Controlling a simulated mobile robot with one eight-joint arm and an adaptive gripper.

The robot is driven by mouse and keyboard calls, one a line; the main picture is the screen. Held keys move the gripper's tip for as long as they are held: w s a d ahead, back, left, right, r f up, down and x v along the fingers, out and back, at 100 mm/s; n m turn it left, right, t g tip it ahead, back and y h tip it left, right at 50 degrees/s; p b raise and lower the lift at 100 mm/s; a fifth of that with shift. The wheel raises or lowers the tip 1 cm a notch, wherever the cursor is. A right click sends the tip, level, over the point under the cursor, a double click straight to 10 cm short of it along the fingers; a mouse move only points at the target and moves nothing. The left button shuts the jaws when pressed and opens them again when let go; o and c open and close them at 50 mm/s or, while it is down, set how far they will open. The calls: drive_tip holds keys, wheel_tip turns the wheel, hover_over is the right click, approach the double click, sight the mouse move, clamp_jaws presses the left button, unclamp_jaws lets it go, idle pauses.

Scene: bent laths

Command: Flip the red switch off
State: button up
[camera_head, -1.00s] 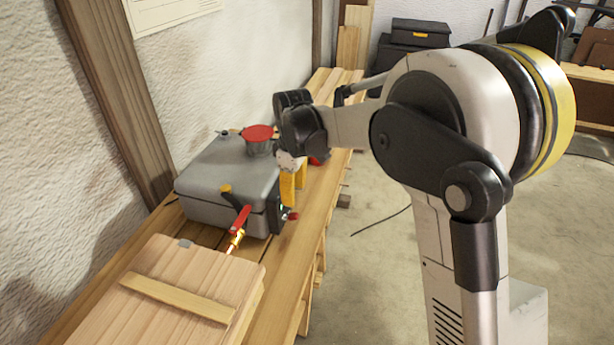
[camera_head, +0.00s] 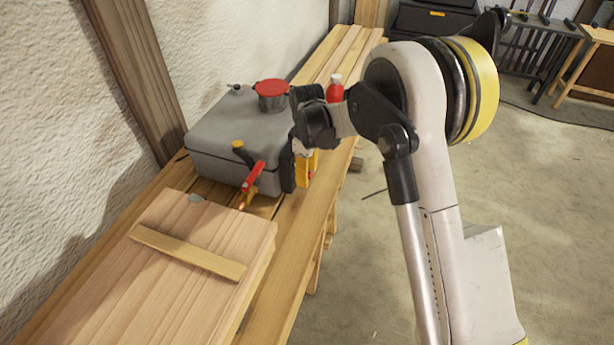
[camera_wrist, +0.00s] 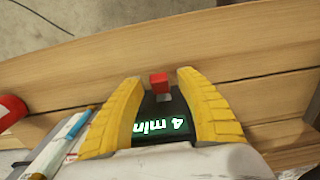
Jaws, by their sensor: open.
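A grey metal box (camera_head: 222,135) sits on the wooden bench, with a black panel (camera_head: 288,172) on its near right side. In the wrist view the panel (camera_wrist: 158,108) shows glowing green text, upside down, reading about "4 min". The small red switch (camera_wrist: 158,80) stands out at the panel's far edge. My gripper (camera_wrist: 159,77) is open, with one yellow finger on each side of the switch and gaps between. In the head view my gripper (camera_head: 308,168) is beside the panel, and the switch is mostly or wholly hidden behind it.
The box carries a red-topped cylinder (camera_head: 271,95) and a red lever handle (camera_head: 252,177). A red bottle (camera_head: 335,90) stands behind my wrist. A wooden board (camera_head: 150,280) with a crosspiece lies at the front of the bench (camera_head: 290,250). The floor to the right is open.

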clamp_jaws()
